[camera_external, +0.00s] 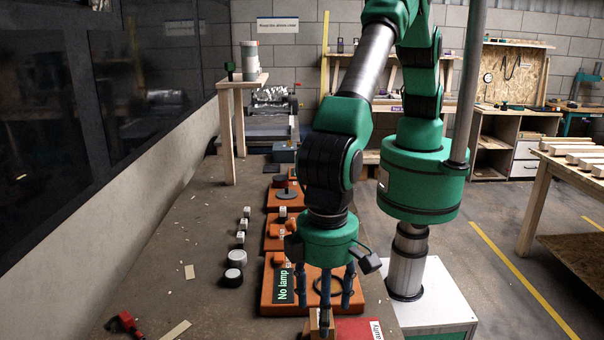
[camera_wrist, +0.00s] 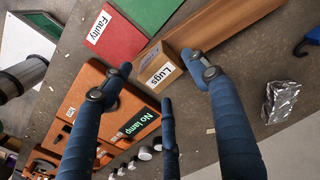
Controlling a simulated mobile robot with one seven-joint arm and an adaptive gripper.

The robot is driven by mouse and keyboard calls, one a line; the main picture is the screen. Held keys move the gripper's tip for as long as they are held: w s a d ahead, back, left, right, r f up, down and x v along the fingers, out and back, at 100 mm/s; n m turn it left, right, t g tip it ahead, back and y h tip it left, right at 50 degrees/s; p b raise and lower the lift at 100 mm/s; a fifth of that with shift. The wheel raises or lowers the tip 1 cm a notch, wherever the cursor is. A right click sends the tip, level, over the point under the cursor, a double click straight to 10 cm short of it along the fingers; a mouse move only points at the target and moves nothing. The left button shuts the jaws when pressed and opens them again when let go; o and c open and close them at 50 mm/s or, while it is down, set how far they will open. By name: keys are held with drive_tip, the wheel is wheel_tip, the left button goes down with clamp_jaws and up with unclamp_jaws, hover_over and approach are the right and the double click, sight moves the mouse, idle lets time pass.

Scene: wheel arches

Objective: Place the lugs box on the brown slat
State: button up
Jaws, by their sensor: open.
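The lugs box (camera_wrist: 158,67) is a small light-brown box with a white "Lugs" label, on the grey bench top. In the external view the box (camera_external: 314,325) shows at the bottom edge, partly hidden by a finger. My gripper (camera_wrist: 155,80) has three blue fingers spread apart, with the box beyond and between their tips. In the external view my gripper (camera_external: 323,298) points down over the box. The brown slat (camera_wrist: 228,26) runs from beside the box to the upper right in the wrist view. I cannot tell whether they touch. The slat is not visible in the external view.
A red "Faulty" panel (camera_wrist: 117,33) with a green panel (camera_wrist: 152,10) lies beside the box. An orange "No lamp" board (camera_wrist: 92,110) is close on the other side. A crumpled silver block (camera_wrist: 281,101) and blue hook (camera_wrist: 309,41) lie beyond the slat.

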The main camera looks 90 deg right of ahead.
drive_tip(key=shift+r, duration=2.9)
